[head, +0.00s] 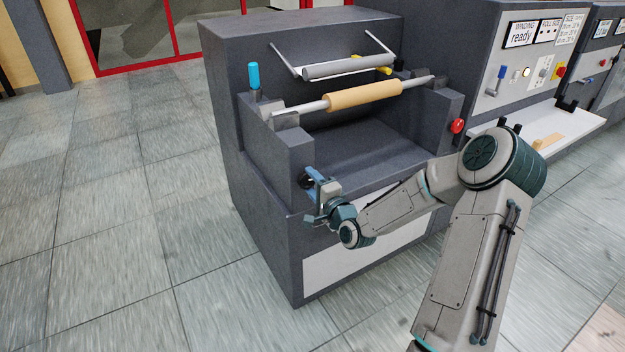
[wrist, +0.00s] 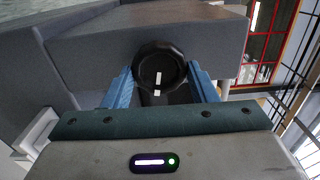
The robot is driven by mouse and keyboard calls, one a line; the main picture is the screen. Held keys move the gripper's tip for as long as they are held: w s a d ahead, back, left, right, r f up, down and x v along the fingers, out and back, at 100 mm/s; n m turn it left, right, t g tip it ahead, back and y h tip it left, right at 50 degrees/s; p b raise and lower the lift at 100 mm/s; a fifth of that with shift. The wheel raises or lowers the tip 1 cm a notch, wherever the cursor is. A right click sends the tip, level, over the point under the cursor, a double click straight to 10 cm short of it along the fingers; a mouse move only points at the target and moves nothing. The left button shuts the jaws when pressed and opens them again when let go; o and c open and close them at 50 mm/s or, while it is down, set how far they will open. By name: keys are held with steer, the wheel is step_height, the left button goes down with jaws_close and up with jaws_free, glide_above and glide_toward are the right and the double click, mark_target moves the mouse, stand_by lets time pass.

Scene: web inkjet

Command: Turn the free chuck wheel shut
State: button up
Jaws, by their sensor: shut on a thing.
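The chuck wheel, a round black ribbed wheel (wrist: 160,62), sits at the front left of the dark grey winder in the wrist view. It carries a white mark at its lower edge, nearly in line with a second white mark just below it. My gripper (wrist: 161,76) has one blue finger on each side of the wheel and is shut on it. In the head view my gripper (head: 313,178) is at the machine's left front post, and the wheel is mostly hidden by the fingers. A tan roll (head: 365,95) lies on a shaft across the machine.
A blue-handled lever (head: 254,76) stands at the machine's left top. A red button (head: 457,126) is on its right post. A grey roller (head: 348,67) hangs behind the tan roll. A control panel (head: 522,62) and a white shelf (head: 550,125) are at right. Floor at left is clear.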

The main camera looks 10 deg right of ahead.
steer(key=shift+f+m+p, duration=0.1)
steer(key=shift+m+p, duration=0.45)
steer(key=shift+m, duration=1.15)
steer(key=o, duration=1)
steer(key=shift+c, duration=0.2)
steer(key=v, duration=1.4)
